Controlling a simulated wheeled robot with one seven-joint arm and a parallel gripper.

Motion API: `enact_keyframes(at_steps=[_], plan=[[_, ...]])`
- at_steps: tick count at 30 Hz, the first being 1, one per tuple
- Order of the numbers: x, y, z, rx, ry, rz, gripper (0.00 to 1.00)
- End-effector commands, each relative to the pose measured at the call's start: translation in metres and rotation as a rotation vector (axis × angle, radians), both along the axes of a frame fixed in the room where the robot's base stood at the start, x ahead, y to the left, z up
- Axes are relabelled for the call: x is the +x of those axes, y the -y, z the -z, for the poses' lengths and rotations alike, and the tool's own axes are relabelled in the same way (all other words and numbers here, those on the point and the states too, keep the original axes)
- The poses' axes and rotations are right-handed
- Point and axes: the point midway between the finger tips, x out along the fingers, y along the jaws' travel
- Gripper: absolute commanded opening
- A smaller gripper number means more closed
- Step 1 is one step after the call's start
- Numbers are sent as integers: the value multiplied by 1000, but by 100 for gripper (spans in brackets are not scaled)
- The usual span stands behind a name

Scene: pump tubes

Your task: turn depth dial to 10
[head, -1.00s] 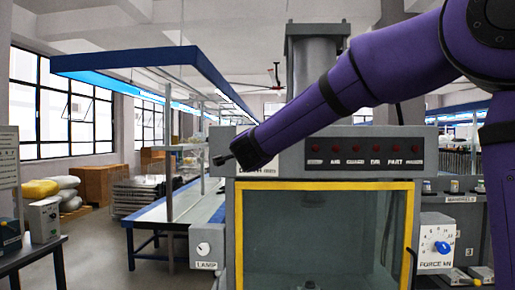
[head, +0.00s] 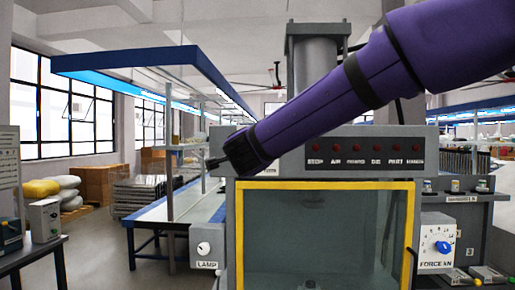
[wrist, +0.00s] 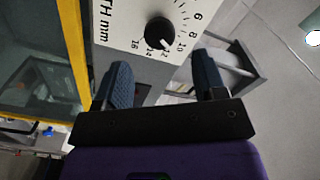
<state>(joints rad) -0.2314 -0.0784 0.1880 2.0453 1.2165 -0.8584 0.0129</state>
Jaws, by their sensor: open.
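The depth dial (wrist: 160,32) is a round black knob on a white plate with a printed scale; the visible numbers include 6, 8, 10, 12, 14 and 16, and the letters "TH mm" show. In the head view my gripper (head: 213,163) is at the press's upper left corner; the depth dial is not visible there.
The grey press has a yellow-framed window (head: 322,186), whose frame also shows in the wrist view (wrist: 72,40). A lamp knob (head: 204,248) is at its lower left. A blue force dial (head: 442,247) is on the right. A table with boxes stands at left.

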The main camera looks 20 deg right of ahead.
Motion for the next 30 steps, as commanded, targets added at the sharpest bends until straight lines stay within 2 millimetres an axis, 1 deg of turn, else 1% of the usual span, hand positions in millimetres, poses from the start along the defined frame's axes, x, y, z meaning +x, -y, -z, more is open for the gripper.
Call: enact_keyframes(at_steps=[1, 3, 6, 9, 25, 28, 30], plan=[[-9, -3, -1, 0, 1, -2, 64], [-18, -6, 0, 1, 1, 0, 64], [-28, -10, 0, 0, 1, 0, 64], [-33, -13, 0, -1, 0, 0, 64], [-36, -13, 0, -3, 0, -6, 64], [-39, -13, -4, -26, -2, -52, 64], [-44, -13, -6, -60, -11, -119, 64]])
